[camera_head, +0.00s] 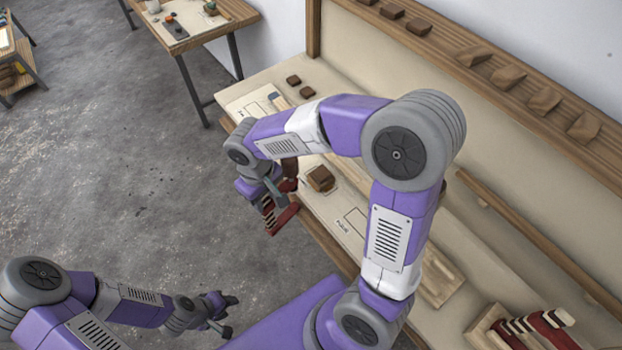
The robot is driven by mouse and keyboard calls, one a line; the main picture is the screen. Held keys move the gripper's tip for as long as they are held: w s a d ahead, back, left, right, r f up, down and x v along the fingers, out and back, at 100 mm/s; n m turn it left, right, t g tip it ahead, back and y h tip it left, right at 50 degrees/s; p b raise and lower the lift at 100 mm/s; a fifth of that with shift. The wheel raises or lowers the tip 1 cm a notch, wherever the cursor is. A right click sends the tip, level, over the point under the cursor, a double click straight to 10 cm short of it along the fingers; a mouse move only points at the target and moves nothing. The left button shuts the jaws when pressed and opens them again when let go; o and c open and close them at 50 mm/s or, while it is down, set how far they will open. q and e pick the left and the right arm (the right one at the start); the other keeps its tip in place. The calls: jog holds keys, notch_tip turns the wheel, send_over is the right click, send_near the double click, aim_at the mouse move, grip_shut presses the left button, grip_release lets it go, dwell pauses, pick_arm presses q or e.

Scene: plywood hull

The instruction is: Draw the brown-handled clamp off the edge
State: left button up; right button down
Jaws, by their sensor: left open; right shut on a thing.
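A clamp with dark red bars (283,217) is at the front edge of the long workbench (465,240), partly hidden by my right gripper. A brown part, perhaps its handle, shows just above the gripper. My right gripper (268,197) is shut on the clamp at the edge; its fingertips are partly covered by its own wrist. Whether the clamp still touches the bench edge cannot be told. My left gripper (229,314) is open and empty over the floor at lower left, well apart from the clamp.
A brown block (320,178) sits on the bench near the clamp, beside marked outlines. A rack (487,325) with several red clamps stands at lower right. A ledge (440,45) with wooden blocks runs along the wall. The grey floor (110,160) at left is clear.

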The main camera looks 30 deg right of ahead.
jog(key=shift+r, duration=0.1)
dwell(0.4)
notch_tip(320, 180, up, 17)
jog(key=p, duration=1.4)
